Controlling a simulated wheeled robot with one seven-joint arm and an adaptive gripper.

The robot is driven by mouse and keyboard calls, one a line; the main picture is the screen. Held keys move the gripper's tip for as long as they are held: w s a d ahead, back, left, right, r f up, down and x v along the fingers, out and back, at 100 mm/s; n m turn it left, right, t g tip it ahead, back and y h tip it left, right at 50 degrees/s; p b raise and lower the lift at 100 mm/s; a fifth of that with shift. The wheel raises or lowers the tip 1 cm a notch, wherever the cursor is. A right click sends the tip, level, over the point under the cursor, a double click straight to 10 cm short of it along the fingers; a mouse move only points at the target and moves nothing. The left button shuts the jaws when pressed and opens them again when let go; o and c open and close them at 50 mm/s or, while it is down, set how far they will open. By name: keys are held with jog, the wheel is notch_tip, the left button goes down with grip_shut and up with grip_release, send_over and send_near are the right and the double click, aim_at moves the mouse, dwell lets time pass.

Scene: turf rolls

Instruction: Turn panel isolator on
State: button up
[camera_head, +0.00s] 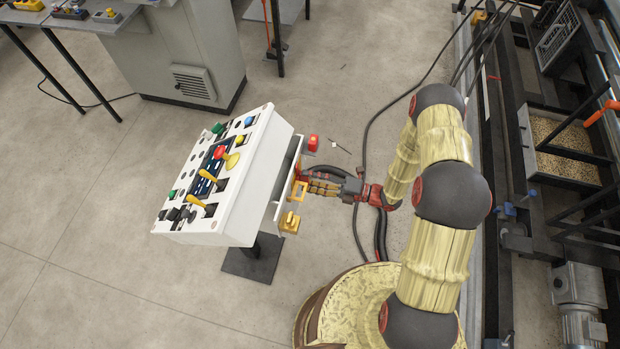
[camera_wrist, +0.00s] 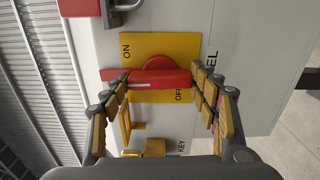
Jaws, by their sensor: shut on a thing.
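The panel isolator is a red rotary handle (camera_wrist: 160,77) on a yellow plate (camera_wrist: 150,44) in the wrist view. The plate carries the word ON at upper left and OFF at lower right. The handle bar lies across the picture, with a pale mark near its left end. I cannot tell which setting it points to. My gripper (camera_wrist: 160,88) is shut on the handle, one finger at each end of the bar. In the head view my gripper (camera_head: 308,186) is at the right side of the white control console (camera_head: 270,140); the handle is mostly hidden there.
The console top has several buttons and yellow levers (camera_head: 209,176). A grey cabinet (camera_head: 190,50) stands behind. Cables (camera_head: 368,125) run across the floor near my arm.

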jog(key=shift+w+m, duration=0.1)
jog(key=shift+m, duration=0.3)
jog(key=o, duration=1.2)
jog(key=shift+c, duration=0.2)
jog(key=v, duration=1.2)
